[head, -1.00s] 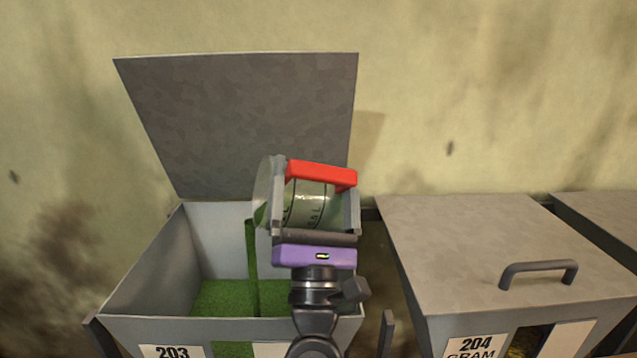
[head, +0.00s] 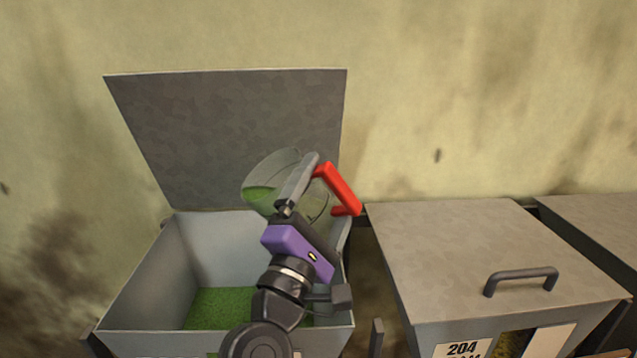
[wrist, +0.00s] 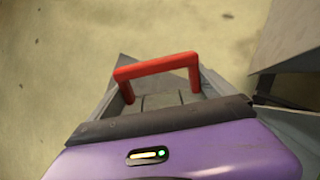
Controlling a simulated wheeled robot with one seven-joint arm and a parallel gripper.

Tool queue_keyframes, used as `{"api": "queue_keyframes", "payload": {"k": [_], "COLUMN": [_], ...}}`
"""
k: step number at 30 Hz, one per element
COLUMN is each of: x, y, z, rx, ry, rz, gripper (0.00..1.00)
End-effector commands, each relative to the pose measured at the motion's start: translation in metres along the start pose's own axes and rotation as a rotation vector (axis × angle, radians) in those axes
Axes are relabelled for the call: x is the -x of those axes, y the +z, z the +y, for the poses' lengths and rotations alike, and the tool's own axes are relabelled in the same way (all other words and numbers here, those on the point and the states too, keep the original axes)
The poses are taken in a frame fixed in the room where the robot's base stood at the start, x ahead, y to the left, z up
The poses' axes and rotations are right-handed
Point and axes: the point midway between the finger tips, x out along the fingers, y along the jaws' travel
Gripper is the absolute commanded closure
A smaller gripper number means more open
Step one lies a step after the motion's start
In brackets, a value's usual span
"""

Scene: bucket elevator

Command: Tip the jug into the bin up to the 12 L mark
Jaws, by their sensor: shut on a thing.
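The clear jug (head: 268,176) with a red handle (head: 340,190) is held above the right part of open bin 203. It is tilted a little, mouth toward the upper left, with green contents inside. No stream falls from it now. My gripper (head: 300,185) is shut on the jug; the red handle also shows in the wrist view (wrist: 155,68). The bin (head: 150,285) has green material (head: 225,308) on its floor. My arm hides the bin's front and label, and I cannot read a 12 L mark.
The bin's raised lid (head: 235,135) stands behind the jug against the wall. A closed bin 204 (head: 450,240) with a grey handle (head: 522,278) stands at right, and another closed bin (head: 595,235) is beyond it.

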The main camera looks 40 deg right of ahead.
Motion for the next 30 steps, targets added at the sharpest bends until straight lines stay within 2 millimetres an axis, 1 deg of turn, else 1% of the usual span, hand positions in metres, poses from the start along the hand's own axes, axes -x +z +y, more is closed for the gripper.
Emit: {"api": "queue_keyframes", "payload": {"k": [1, 2, 7, 10, 12, 15, 19, 25, 30], "x": [0.000, 0.001, 0.004, 0.012, 0.015, 0.017, 0.015, 0.006, 0.001], "y": [0.000, -0.001, -0.004, -0.011, -0.014, -0.016, -0.013, -0.005, -0.001], "z": [0.003, 0.002, -0.016, -0.029, -0.035, -0.039, -0.034, -0.017, -0.006], "rx": [-0.047, -0.074, -0.247, -0.345, -0.391, -0.414, -0.413, -0.411, -0.412], "ry": [-0.041, -0.071, -0.263, -0.372, -0.422, -0.448, -0.446, -0.444, -0.444], "rz": [0.000, 0.000, 0.000, 0.000, -0.001, -0.002, -0.002, -0.003, -0.003], "gripper": [0.79, 0.79, 0.79, 0.79, 0.79, 0.79, 0.79, 0.79, 0.79]}}
